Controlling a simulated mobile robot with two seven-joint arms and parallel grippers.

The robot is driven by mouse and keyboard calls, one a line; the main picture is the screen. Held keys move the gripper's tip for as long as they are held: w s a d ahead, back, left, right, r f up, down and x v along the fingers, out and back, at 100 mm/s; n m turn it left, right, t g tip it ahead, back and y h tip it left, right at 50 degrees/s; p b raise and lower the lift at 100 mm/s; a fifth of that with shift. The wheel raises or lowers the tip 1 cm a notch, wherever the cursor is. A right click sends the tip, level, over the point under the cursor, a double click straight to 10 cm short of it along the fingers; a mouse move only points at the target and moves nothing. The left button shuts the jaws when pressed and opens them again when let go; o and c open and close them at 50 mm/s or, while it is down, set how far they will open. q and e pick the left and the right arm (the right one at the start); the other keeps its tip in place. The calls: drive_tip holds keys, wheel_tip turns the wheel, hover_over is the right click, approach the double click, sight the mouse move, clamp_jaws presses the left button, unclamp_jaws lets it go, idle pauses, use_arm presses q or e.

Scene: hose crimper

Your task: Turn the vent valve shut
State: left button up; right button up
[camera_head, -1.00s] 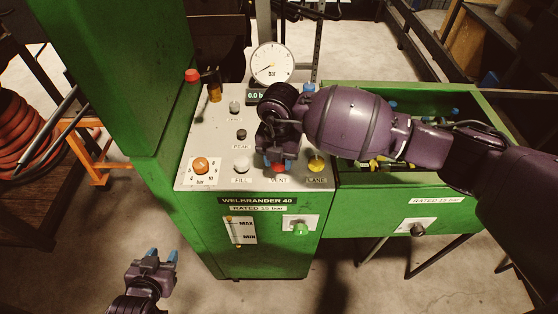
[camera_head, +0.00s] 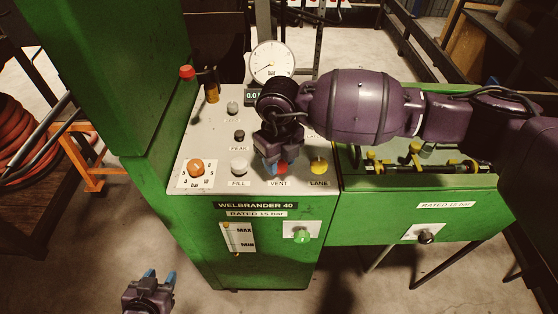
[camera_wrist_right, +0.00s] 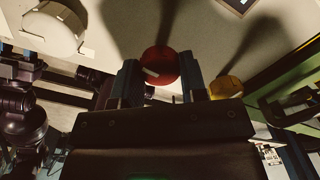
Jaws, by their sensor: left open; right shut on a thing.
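The vent valve is a red knob (camera_head: 281,169) above the VENT label on the grey panel top. My right gripper (camera_head: 281,167) comes down over it with its blue fingers on either side, shut on it. In the right wrist view the red knob (camera_wrist_right: 160,64), with a pale mark on its face, sits between the two fingers (camera_wrist_right: 161,78). The gripper hides part of the knob in the head view. My left gripper (camera_head: 161,278) is open and empty, low at the left, away from the machine.
The yellow LANE knob (camera_head: 318,166) is close on the right and the white FILL knob (camera_head: 239,167) on the left. An orange dial (camera_head: 196,167) is further left. The pressure gauge (camera_head: 272,62) stands behind. A green trough (camera_head: 400,215) adjoins at right.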

sight(279, 162)
drive_tip(key=shift+r+n, duration=0.1)
drive_tip(key=shift+n, duration=0.8)
drive_tip(key=o, duration=0.9)
wheel_tip(279, 162, up, 11)
drive_tip(key=shift+f, duration=0.1)
